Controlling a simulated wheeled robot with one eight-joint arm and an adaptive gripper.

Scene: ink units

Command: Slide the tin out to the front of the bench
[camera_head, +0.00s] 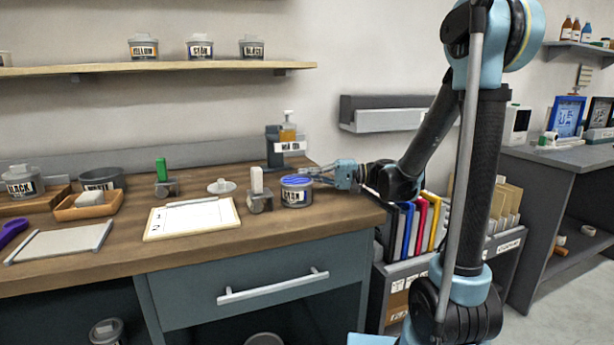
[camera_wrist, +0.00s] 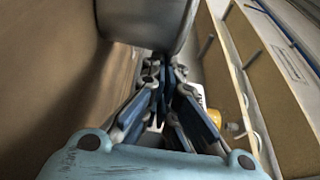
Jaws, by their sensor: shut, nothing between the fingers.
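The tin (camera_head: 296,192) is a grey round tin with blue on top and a white label, upright on the wooden bench (camera_head: 250,240) near its right end. My gripper (camera_head: 316,174) is low over the bench, just behind and to the right of the tin. Its fingers are closed together with nothing between them. In the wrist view, the tin's grey side (camera_wrist: 145,22) fills the top, right beyond the fingertips (camera_wrist: 163,62). I cannot tell whether they touch it.
A roller with a white handle (camera_head: 258,190) stands close on the tin's left. A grey stand with a bottle (camera_head: 287,145) is behind. A framed sheet (camera_head: 192,218) lies further left. The bench's front edge ahead of the tin is clear. Upright folders (camera_head: 418,225) stand below the right end.

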